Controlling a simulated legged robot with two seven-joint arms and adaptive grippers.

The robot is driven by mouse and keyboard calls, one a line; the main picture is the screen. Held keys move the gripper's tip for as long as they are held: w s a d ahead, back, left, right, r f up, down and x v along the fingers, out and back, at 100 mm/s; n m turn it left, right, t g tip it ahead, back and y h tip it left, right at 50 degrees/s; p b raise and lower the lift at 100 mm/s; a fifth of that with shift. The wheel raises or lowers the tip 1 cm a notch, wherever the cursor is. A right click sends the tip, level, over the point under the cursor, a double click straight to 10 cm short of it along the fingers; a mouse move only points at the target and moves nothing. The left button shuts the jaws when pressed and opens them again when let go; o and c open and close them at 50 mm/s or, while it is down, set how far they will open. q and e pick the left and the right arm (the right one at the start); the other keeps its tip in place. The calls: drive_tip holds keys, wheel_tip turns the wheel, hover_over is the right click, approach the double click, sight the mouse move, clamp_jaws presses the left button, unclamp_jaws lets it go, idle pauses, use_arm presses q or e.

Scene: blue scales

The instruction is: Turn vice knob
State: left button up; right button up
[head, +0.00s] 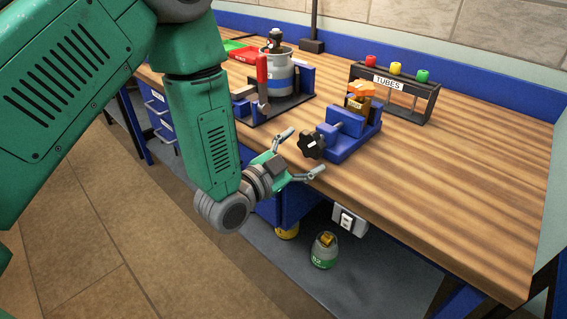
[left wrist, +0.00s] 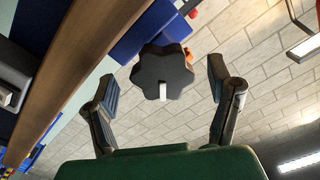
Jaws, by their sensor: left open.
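The blue vice (head: 345,134) stands near the front edge of the wooden bench, with an orange piece (head: 361,90) at its far end. Its black lobed knob (head: 311,145) faces the bench's front edge. My left gripper (head: 304,153) is open, at the bench edge just short of the knob. In the left wrist view the knob (left wrist: 162,76) lies ahead, between and beyond the two spread fingertips (left wrist: 161,82). The fingers appear apart from the knob. The vice body (left wrist: 155,35) shows behind it. My right gripper is in neither view.
A rack labelled TUBES (head: 394,90) with red, yellow and green caps stands behind the vice. A grey canister (head: 278,73) and a red-handled clamp (head: 262,80) stand to the left. A grey box (head: 349,219) is on the bench front; a green bottle (head: 324,251) stands below.

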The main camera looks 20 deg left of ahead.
use_arm(q)
drive_tip(key=v, duration=0.9)
drive_tip(key=shift+s, duration=0.25)
drive_tip(key=shift+a, duration=0.1)
drive_tip(key=w+d+n, duration=0.1)
drive_tip(key=w, duration=0.2)
drive_tip(key=w+d+n+p, duration=0.1)
drive_tip(key=w+d, duration=0.1)
drive_tip(key=w, duration=0.2)
drive_tip(key=w+d+n, duration=0.1)
drive_tip(key=w, duration=0.3)
drive_tip(key=shift+w+d+r+n+p, duration=0.15)
drive_tip(key=shift+w+d+n+p, duration=0.1)
drive_tip(key=shift+n+p, duration=0.15)
